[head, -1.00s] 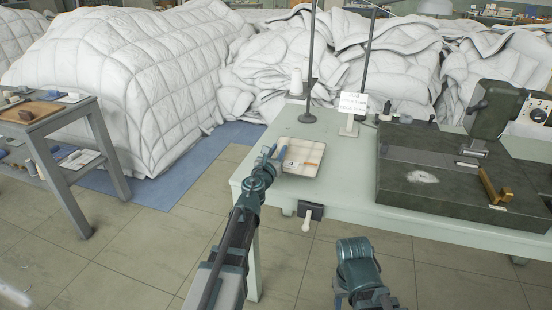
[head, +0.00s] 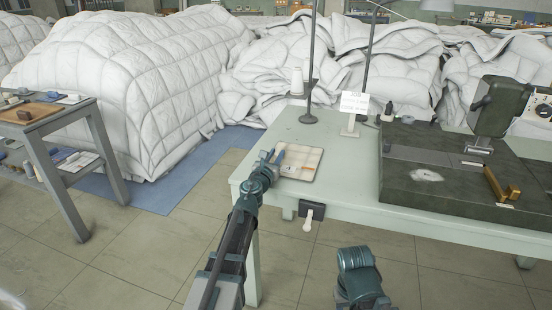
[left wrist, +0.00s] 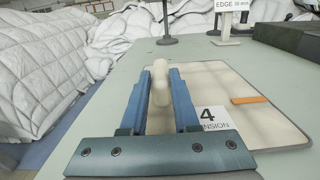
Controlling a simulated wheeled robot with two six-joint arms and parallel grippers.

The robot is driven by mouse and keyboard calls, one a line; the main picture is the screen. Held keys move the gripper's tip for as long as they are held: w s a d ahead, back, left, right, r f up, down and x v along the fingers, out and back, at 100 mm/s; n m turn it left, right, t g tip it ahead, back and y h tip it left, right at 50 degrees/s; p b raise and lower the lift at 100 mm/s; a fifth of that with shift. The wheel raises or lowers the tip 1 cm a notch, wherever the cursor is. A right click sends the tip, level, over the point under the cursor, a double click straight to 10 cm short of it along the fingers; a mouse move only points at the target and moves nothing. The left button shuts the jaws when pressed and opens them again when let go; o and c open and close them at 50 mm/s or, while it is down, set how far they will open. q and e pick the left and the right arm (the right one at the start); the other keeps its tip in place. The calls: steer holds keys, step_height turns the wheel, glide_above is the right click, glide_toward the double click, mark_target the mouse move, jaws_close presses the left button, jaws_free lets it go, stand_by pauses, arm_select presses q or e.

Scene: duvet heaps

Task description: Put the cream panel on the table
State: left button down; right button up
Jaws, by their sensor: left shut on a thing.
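The cream panel (head: 307,158) shows as a flat, pale square with a darker rim, at the front left corner of the pale green table (head: 262,142). In the left wrist view the panel (left wrist: 216,88) carries an orange strip and a label reading "4". My left gripper (head: 275,157) is at the panel's left side. In the left wrist view its blue fingers (left wrist: 163,80) are shut on a rounded cream piece at the panel's left part. I cannot tell whether the panel touches the tabletop. My right gripper is not in view; part of my right arm shows at the bottom.
A dark slab (head: 430,172) with a machine covers the table's right part. A small sign (head: 355,103) and thin posts stand behind the panel. White duvet heaps (head: 130,80) fill the back. A grey side table (head: 45,125) stands left.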

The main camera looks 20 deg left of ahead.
arm_select(q)
steer(key=shift+f, duration=0.2)
steer(key=c, duration=0.7)
jaws_free()
steer(key=shift+o, duration=0.2)
steer(key=shift+r, duration=0.2)
steer(key=s, duration=1.2)
steer(key=shift+a, duration=0.2)
